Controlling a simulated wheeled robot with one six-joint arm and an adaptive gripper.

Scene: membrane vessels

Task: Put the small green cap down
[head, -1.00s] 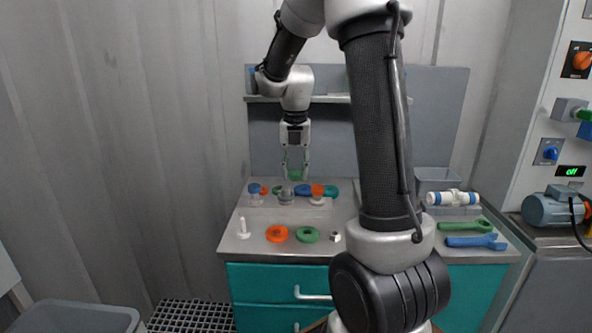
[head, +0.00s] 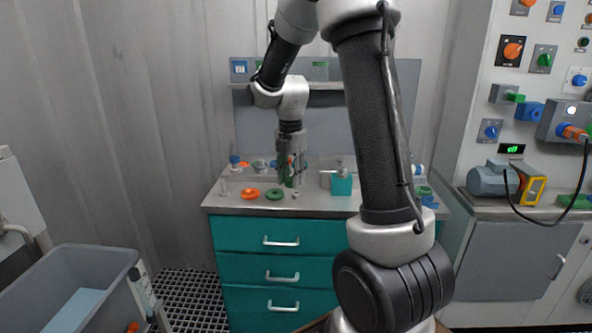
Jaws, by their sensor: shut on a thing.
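My gripper (head: 288,178) is over the bench top, in front of the back row of small parts, pointing down. It is shut on the small green cap (head: 289,171), which shows as a dark green patch between the fingers and is partly hidden by them. I cannot tell whether the cap touches the bench. A flat green ring (head: 275,195) lies on the bench just left of the gripper, towards the front.
A teal block (head: 342,185) stands right of the gripper. A blue-topped part (head: 235,161) is at the back left. A grey bin (head: 118,280) stands on the floor at the left. My arm hides the bench's right part.

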